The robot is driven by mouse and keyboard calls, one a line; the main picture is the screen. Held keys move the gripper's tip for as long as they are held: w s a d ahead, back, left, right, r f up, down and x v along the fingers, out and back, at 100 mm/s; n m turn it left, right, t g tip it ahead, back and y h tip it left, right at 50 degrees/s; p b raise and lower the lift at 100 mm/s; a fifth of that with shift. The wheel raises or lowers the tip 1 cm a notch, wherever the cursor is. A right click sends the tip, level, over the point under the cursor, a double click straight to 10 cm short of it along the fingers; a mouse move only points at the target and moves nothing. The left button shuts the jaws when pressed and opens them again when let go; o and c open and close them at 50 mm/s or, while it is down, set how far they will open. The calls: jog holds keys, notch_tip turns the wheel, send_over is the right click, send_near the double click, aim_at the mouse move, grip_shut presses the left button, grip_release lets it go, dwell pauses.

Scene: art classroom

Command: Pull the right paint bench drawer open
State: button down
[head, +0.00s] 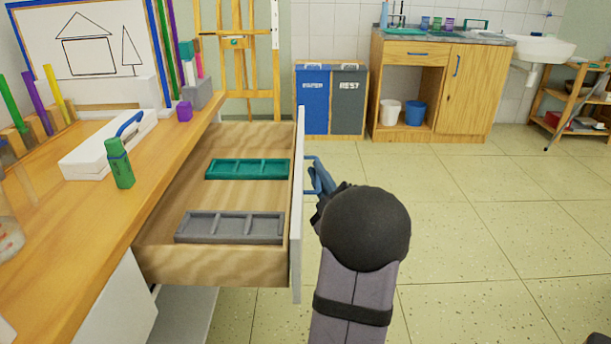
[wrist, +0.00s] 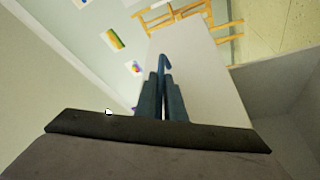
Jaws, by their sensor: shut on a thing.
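The paint bench drawer (head: 220,262) stands well out from the bench (head: 75,255) in the head view. Its wooden box is open to view, with a teal divided tray (head: 248,169) and a grey divided tray (head: 229,228) inside. The drawer has a white front panel (head: 297,225) and a blue handle (head: 309,172) on its outer face. My gripper (head: 318,185) is at the handle, shut on it, partly hidden by my arm. In the wrist view, the dark blue fingers (wrist: 162,92) close around the handle (wrist: 166,62), with the white front panel (wrist: 190,70) behind.
Blue and grey bins (head: 313,100) and a sink cabinet (head: 470,92) stand at the back. The tiled floor (head: 465,225) to the right is clear.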

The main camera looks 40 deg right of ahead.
jog(key=shift+f, duration=0.1)
jog(key=c, duration=2.1)
grip_release()
jog(key=shift+s, duration=0.1)
jog(key=p+v, duration=0.1)
jog(key=v, duration=0.6)
jog(key=shift+s, duration=0.1)
